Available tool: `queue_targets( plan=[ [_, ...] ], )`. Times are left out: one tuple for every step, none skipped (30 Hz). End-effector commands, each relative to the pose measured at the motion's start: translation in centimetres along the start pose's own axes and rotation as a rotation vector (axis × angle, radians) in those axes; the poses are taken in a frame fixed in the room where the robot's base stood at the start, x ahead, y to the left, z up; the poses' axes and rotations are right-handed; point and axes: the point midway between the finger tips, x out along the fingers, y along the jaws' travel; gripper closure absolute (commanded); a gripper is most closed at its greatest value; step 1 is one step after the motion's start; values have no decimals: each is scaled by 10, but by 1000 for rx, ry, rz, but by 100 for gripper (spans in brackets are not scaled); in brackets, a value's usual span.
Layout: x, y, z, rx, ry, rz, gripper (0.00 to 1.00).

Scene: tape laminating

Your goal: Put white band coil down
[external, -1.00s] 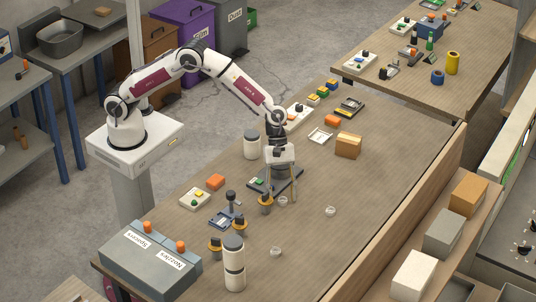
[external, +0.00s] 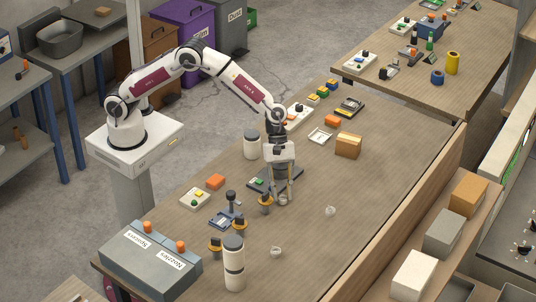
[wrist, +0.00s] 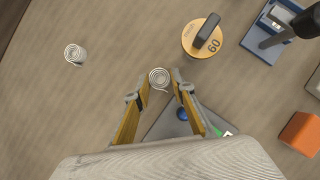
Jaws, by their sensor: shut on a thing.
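A white band coil (wrist: 159,78) sits between the tips of my gripper (wrist: 160,75), and the gripper is shut on it. In the external view my gripper (external: 283,195) points down at the table beside the dark scale-like plate, with the held coil (external: 283,200) at its tips, at or close to the table top. A second white coil (wrist: 75,53) lies apart on the wood at the left of the wrist view. In the external view two other white coils stand on the table, one to the right (external: 330,211) and one nearer the front (external: 276,251).
A round orange-topped weight marked 60 (wrist: 202,38) is close to the held coil. A blue-grey device (wrist: 275,30) and an orange block (wrist: 301,133) are to the right. The dark plate (wrist: 160,127) lies under the fingers. Open wood lies right of the gripper in the external view (external: 370,190).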

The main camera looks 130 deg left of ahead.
Motion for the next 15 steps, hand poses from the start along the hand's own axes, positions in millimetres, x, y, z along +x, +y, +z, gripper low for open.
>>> queue_targets(
  plan=[
    [-4,1,3,1,-1,2,86],
    [-7,1,4,2,-1,3,86],
    [-11,1,6,3,-1,3,86],
    [-14,1,8,3,-1,3,86],
    [-17,0,10,2,-1,2,86],
    [-22,1,13,2,-2,3,86],
    [-26,1,15,2,-2,4,86],
    [-30,1,17,3,-2,3,86],
    [-34,0,20,3,-1,2,86],
    [-38,0,22,2,-1,2,86],
    [-42,1,25,2,-1,3,86],
    [-48,1,28,3,-2,3,86],
    [-52,1,30,3,-2,3,86],
    [-55,1,32,2,-1,3,86],
    [-59,0,34,3,0,2,86]
  ],
)
